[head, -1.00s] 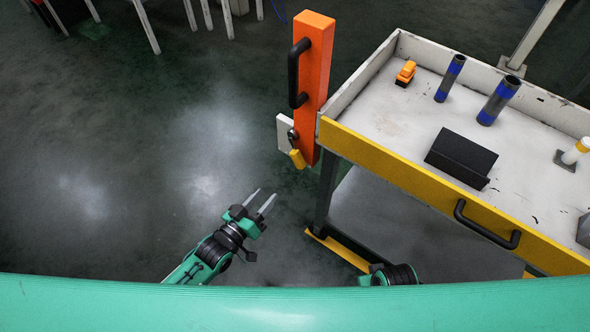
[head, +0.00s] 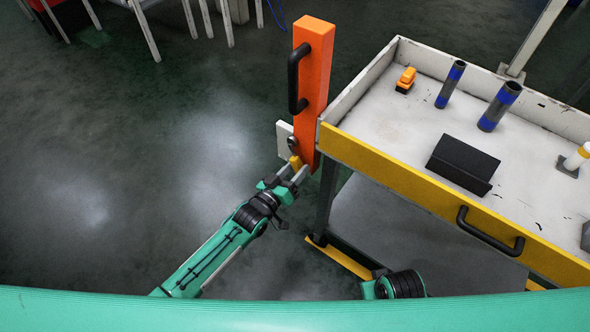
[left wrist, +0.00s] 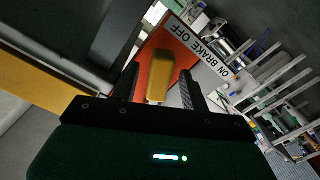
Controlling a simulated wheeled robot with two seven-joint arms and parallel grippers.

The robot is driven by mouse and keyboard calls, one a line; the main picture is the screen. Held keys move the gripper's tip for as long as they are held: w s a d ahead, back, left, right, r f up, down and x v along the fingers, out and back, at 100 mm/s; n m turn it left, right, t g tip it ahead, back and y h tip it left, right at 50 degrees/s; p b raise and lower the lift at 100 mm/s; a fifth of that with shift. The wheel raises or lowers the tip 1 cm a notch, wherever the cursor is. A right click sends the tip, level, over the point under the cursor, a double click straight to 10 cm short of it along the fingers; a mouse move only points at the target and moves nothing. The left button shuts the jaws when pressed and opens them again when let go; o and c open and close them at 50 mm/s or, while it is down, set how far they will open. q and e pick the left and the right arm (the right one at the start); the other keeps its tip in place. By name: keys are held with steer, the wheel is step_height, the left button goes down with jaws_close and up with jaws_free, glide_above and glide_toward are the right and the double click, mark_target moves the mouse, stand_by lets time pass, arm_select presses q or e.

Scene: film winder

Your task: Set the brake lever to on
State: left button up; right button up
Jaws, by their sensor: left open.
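The yellow brake lever (head: 295,161) sits low on the front of the orange post at the cart's left corner. It also shows in the left wrist view (left wrist: 160,77), in front of an orange face. Next to it is a white plate (head: 284,138), which reads "ON BRAKE OFF" in the left wrist view (left wrist: 232,57). My left gripper (head: 293,170) is open at the lever. In the left wrist view the lever stands between its two fingers, with its end toward the palm; I cannot tell whether either finger touches it. My right gripper is not in view.
The orange post (head: 314,85) carries a black handle (head: 294,78). The cart's white tray (head: 400,125) holds dark tubes, a black block (head: 463,163) and a small orange object (head: 406,79). A yellow front rail (head: 400,180) has a black handle. Open floor lies left.

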arm_select(q)
steer(key=shift+w+d, duration=0.1)
steer(key=shift+w, duration=0.05)
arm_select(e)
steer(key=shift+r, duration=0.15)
arm_select(q)
jaws_close()
